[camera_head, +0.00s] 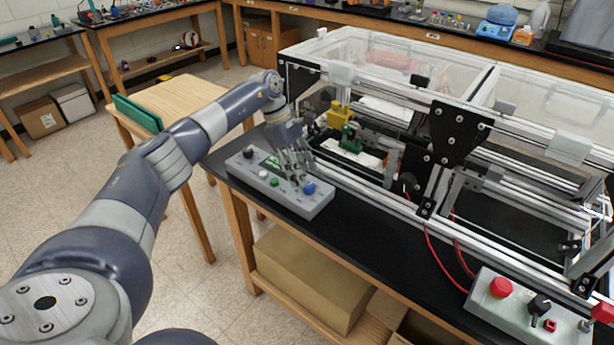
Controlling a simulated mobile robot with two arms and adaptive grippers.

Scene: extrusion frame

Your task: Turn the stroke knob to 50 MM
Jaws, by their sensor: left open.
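A grey control box (290,198) lies on the near left part of the black bench top. It carries a black knob (248,153), a small green display (272,162), white and green buttons (274,182) and a blue knob (309,188). The labels are too small to read, so I cannot tell which knob is the stroke knob or where it points. My left gripper (297,174) is open and points down over the right half of this box, close to the blue knob. I cannot tell whether it touches the knob. My right gripper is out of view.
The aluminium extrusion frame (460,140) with clear covers stands just behind the box. A second control box (510,312) with a red button (501,288) and a black knob (540,304) sits at lower right. Red cables run to it. The bench top between the boxes is clear.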

